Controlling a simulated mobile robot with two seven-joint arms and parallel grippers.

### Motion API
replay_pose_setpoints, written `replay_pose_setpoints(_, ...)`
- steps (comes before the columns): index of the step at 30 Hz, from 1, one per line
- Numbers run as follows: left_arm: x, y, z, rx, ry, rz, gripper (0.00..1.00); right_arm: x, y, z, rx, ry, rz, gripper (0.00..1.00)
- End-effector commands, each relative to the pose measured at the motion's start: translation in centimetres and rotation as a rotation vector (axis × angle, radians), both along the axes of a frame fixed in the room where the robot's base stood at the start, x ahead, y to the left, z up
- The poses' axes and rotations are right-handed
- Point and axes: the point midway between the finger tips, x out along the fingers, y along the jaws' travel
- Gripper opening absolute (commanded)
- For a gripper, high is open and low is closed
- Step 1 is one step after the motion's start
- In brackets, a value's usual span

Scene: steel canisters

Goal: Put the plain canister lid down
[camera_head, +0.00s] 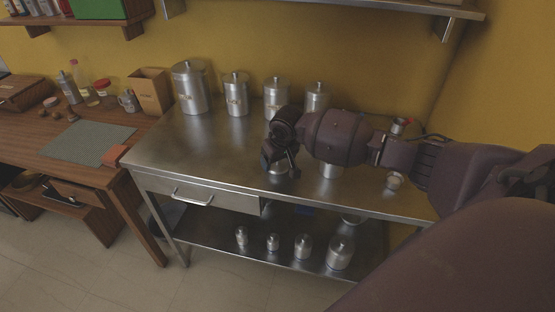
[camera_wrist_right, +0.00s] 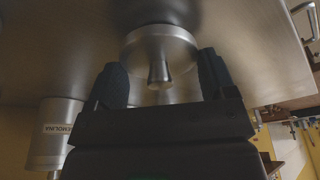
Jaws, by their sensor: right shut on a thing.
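My right gripper (camera_head: 280,160) is over the middle of the steel table, pointing down, and shut on a steel lid. The lid (camera_head: 279,169) shows only partly under the fingers in the head view. In the right wrist view the round lid (camera_wrist_right: 146,42) and its knob (camera_wrist_right: 160,72) lie between the two dark fingers. No label shows on the lid. I cannot tell whether it touches the tabletop or something beneath it. My left gripper is not in view.
Several lidded steel canisters (camera_head: 236,98) stand along the back of the steel table (camera_head: 215,145). Smaller canisters (camera_head: 303,247) stand on the lower shelf. The table's front left is clear.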

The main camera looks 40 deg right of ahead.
Motion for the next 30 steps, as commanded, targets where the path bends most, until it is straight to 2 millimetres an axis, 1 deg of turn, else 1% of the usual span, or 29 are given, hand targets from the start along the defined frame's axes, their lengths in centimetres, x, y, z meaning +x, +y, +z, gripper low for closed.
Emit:
replay_pose_setpoints(4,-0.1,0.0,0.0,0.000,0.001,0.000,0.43,0.0,0.0,-0.2,0.000,0.000,0.000,0.54)
replay_pose_setpoints(5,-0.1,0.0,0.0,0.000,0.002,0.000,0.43,0.0,0.0,-0.2,0.000,0.000,0.000,0.79)
replay_pose_setpoints(9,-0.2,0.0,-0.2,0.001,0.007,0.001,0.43,0.0,0.0,-0.2,0.000,0.000,0.000,1.00)
replay_pose_setpoints(17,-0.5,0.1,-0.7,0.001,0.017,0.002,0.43,0.0,0.0,-0.1,0.000,0.000,0.000,1.00)
replay_pose_setpoints(20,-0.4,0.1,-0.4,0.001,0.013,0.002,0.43,-0.1,0.0,0.7,0.001,-0.002,0.001,1.00)
replay_pose_setpoints(23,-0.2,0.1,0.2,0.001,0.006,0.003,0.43,-0.4,0.0,2.1,0.000,-0.004,0.001,1.00)
replay_pose_setpoints(30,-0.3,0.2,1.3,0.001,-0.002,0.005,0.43,-1.7,0.1,6.7,-0.001,-0.006,0.001,1.00)
